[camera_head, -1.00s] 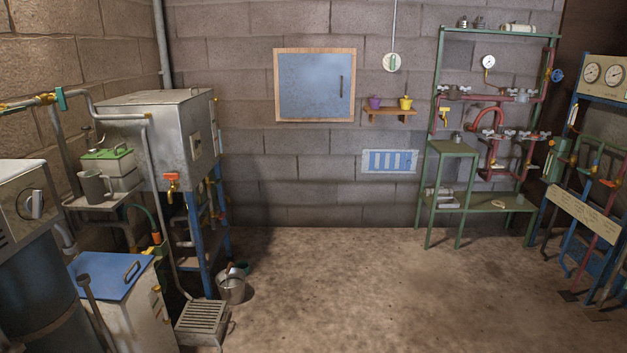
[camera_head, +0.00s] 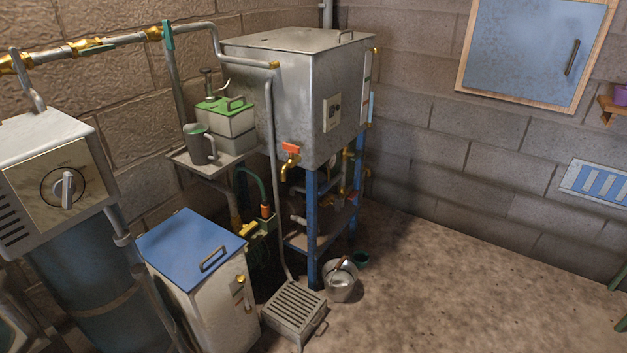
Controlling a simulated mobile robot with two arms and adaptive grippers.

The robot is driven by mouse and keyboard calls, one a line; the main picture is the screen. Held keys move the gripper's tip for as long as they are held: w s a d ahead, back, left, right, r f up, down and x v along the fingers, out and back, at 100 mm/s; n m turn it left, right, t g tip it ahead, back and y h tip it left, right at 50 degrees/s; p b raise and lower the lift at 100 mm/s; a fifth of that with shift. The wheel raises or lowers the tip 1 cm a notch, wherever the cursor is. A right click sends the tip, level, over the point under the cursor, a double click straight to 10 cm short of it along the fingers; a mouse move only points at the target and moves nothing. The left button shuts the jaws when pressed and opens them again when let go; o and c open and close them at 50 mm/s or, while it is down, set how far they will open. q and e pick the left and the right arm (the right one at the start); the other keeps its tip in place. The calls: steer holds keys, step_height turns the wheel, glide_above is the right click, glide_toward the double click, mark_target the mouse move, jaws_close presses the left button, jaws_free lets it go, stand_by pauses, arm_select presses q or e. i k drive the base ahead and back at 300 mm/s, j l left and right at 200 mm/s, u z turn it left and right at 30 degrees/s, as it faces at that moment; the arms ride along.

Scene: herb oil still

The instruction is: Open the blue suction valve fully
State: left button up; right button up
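I cannot make out for certain which part is the blue suction valve. A teal lever handle (camera_head: 168,35) stands upright on the grey pipe at the upper left. A green lever (camera_head: 98,48) lies along the same pipe, farther left. Small brass and coloured fittings (camera_head: 347,153) show beneath the steel tank (camera_head: 290,90), partly hidden by its blue stand (camera_head: 313,225). They are too small to read. Neither of my grippers is in view.
A white cabinet with a blue lid (camera_head: 190,240) stands in front. A grated step box (camera_head: 294,310) and a metal bucket (camera_head: 340,283) sit on the floor by the stand. A dial unit (camera_head: 65,185) is at the left. The floor at the right (camera_head: 460,290) is clear.

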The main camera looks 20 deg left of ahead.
mark_target(321, 189)
steer(key=i+u, duration=0.35)
steer(key=i, duration=0.4)
steer(key=i+l+z, duration=0.1)
steer(key=i+l, duration=0.6)
